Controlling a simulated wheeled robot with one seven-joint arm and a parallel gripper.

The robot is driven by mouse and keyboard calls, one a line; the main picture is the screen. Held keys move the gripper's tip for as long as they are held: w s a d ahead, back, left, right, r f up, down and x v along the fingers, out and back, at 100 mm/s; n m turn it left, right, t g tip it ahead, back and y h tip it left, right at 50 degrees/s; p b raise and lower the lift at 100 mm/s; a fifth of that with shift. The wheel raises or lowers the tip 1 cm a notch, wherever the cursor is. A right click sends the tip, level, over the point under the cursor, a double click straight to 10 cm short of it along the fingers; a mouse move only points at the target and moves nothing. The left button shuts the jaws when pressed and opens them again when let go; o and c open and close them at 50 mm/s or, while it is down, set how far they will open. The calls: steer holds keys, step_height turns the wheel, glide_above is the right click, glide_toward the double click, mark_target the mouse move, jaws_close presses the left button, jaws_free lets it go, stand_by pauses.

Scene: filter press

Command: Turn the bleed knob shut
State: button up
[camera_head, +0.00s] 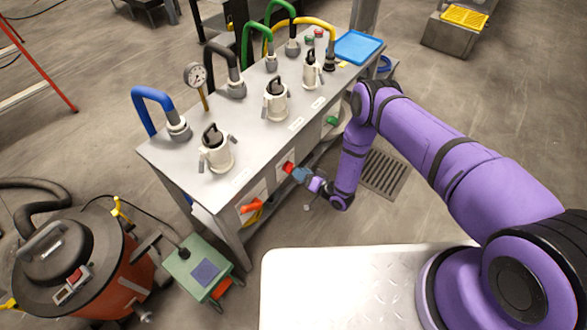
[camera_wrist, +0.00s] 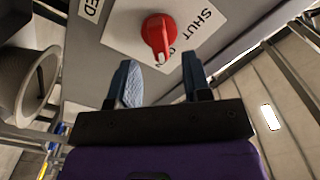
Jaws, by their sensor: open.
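A red knob (camera_wrist: 158,32) with a white pointer tip sits on a white plate (camera_wrist: 125,38) on the bench front. Its pointer aims down in the wrist view, away from the printed word SHUT (camera_wrist: 209,18). A second word beside the pointer is too cut off to read surely. A label ending in "ED" (camera_wrist: 91,8) shows at the top left. The red knob also shows in the head view (camera_head: 288,167). My gripper (camera_wrist: 160,80) is open and empty, its fingers just short of the knob and to either side of it; in the head view it (camera_head: 300,174) faces the bench front.
An orange handle (camera_head: 252,206) and a green knob (camera_head: 332,120) sit on the same bench front. The metal bench top (camera_head: 205,105) holds hoses, white-bodied fittings and a gauge (camera_head: 196,76). A red drum vacuum (camera_head: 75,255) and green box (camera_head: 198,267) stand at the lower left.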

mark_target(289, 168)
steer(key=shift+x, duration=2.05)
jaws_close()
